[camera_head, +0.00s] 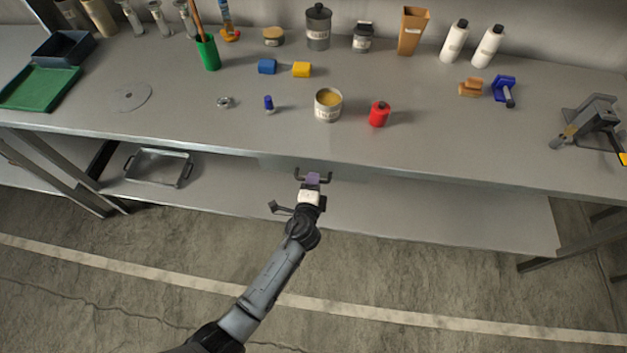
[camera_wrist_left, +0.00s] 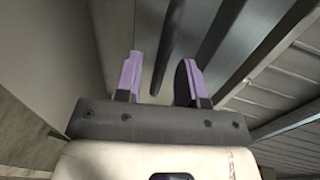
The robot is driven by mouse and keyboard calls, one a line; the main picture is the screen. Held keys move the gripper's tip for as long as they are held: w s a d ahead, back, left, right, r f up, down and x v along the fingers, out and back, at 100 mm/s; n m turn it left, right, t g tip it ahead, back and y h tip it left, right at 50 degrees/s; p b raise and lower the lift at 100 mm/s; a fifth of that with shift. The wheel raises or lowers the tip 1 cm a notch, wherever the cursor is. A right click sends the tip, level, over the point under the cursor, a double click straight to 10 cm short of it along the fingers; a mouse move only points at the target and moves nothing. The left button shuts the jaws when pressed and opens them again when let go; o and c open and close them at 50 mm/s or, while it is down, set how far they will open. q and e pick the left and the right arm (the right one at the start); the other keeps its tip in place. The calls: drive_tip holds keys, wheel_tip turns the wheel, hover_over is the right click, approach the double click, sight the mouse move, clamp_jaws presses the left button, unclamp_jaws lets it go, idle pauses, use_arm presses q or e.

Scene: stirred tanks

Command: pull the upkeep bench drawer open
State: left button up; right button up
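The upkeep bench drawer (camera_head: 275,164) sits under the front edge of the grey bench and looks shut. Its dark bar handle (camera_head: 299,174) stands out from the drawer front. My left gripper (camera_head: 313,179) is at the handle, with its purple fingers over the middle of the bar. In the left wrist view the two fingers (camera_wrist_left: 158,82) are apart, and a dark bar (camera_wrist_left: 170,40), seemingly the handle, runs between them. Gaps show on both sides of the bar. My right gripper is in neither view.
A metal tray (camera_head: 158,168) lies on the lower shelf (camera_head: 430,218). The floor in front is clear.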

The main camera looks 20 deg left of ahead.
use_arm(q)
drive_tip(key=shift+x, duration=0.8)
drive_tip(key=shift+c, duration=0.2)
clamp_jaws()
